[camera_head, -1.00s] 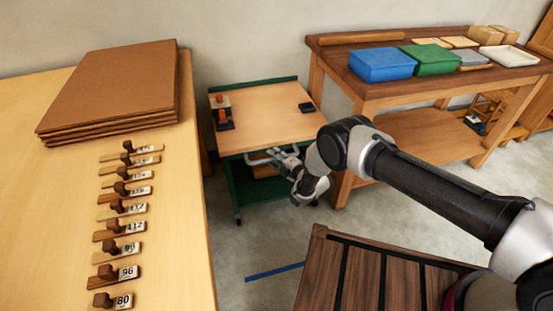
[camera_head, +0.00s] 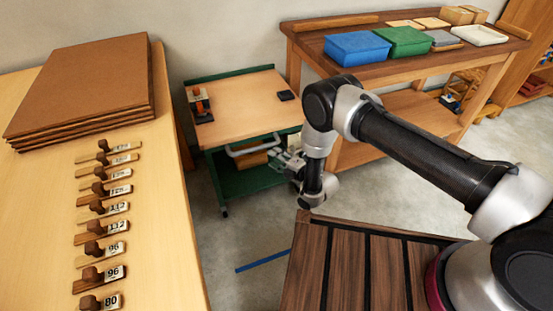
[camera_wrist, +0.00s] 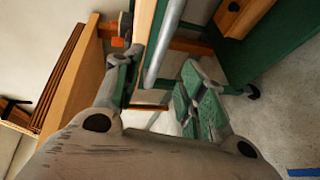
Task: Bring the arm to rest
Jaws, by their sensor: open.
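My gripper (camera_head: 284,161) is at the end of my bent arm in the head view, in front of the green cart (camera_head: 213,172) and just right of its grey handle (camera_head: 252,147). In the wrist view my gripper (camera_wrist: 160,85) has its two fingers spread apart, with nothing between them that it holds. The cart's handle bar (camera_wrist: 166,40) runs behind the gap between the fingers. I cannot tell the exact distance from the fingers to the handle.
A wooden table with numbered blocks (camera_head: 108,227) and stacked brown boards (camera_head: 85,88) stands left. A workbench with a blue bin (camera_head: 357,47) and green bin (camera_head: 403,41) stands behind. My slatted wooden deck is at the front. Grey floor lies open around a blue line (camera_head: 262,262).

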